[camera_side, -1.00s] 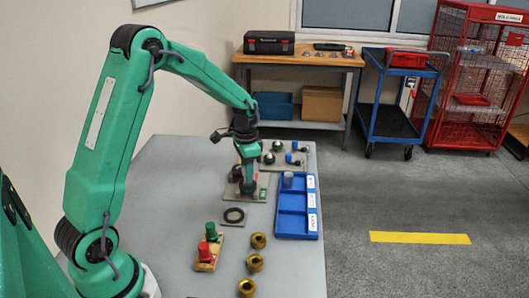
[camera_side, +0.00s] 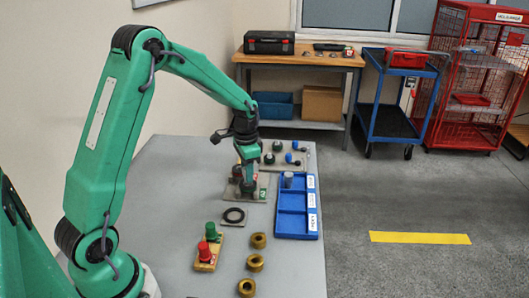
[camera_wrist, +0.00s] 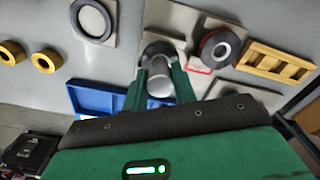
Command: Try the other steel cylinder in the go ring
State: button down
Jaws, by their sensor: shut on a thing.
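My gripper (camera_side: 249,178) is shut on a steel cylinder, low over the gauge plate (camera_side: 261,183). In the wrist view the held cylinder (camera_wrist: 160,84) shows pale grey between the two green fingers. The dark go ring (camera_wrist: 157,49) sits right by the cylinder's end; I cannot tell whether the end is inside the bore. It also shows in the side view under the fingertips (camera_side: 248,189). A red-banded ring (camera_wrist: 221,47) stands farther along the plate. Another grey steel cylinder (camera_side: 288,180) stands in the far compartment of the blue tray (camera_side: 279,222).
A flat dark ring on a plate (camera_side: 233,215), a wooden stand with red and green knobs (camera_side: 205,262) and several brass rings (camera_side: 256,262) lie nearer. A plate with green and blue-topped parts (camera_side: 298,158) lies beyond. Bare table (camera_side: 180,200) is free at left.

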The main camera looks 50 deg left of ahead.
jog(key=shift+f, duration=0.3)
dwell(0.5)
jog(key=shift+r, duration=0.4)
dwell(1.8)
jog(key=shift+r, duration=0.7)
jog(key=shift+r, duration=0.35)
jog(key=shift+r, duration=0.35)
jog(key=shift+r, duration=0.35)
jog(key=shift+r, duration=0.35)
jog(key=shift+r, duration=0.1)
jog(key=shift+a, duration=0.1)
